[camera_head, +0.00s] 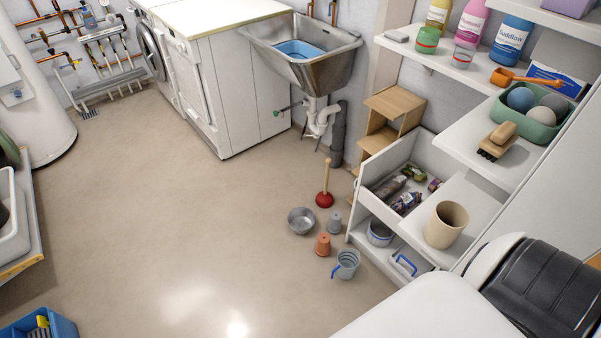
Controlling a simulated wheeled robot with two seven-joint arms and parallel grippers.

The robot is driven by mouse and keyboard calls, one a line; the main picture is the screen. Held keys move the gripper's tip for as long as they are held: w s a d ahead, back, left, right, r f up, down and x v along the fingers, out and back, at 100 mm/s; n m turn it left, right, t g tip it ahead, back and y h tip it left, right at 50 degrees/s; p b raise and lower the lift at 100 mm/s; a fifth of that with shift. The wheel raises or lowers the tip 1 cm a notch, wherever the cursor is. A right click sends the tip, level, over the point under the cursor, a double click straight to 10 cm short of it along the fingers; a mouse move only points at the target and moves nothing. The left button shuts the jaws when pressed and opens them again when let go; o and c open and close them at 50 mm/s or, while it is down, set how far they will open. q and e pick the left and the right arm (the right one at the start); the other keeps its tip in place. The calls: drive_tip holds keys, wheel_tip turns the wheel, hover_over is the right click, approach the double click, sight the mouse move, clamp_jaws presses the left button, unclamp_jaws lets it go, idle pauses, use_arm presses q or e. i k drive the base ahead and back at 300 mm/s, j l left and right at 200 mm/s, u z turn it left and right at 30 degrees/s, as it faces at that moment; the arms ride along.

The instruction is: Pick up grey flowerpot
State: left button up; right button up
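The grey flowerpot (334,222) is small and stands on the beige floor, apparently upside down with its narrow end up. It is right of a metal bowl (300,221) and behind a terracotta flowerpot (323,244), close to the front of the white shelf unit. Neither of my grippers shows. A large white and black part at the lower right looks like my own arm, and its gripper cannot be seen.
A grey jug with a blue handle (346,264) and a red plunger (324,197) stand near the pots. The white shelf unit (365,225) with an open drawer borders them on the right. The floor (190,220) to the left is clear.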

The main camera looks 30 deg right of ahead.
sight(333, 227)
drive_tip(key=i+z, duration=0.25)
drive_tip(key=i, duration=0.25)
drive_tip(key=i+j+z, duration=0.25)
drive_tip(key=i, duration=0.2)
drive_tip(key=l, duration=0.1)
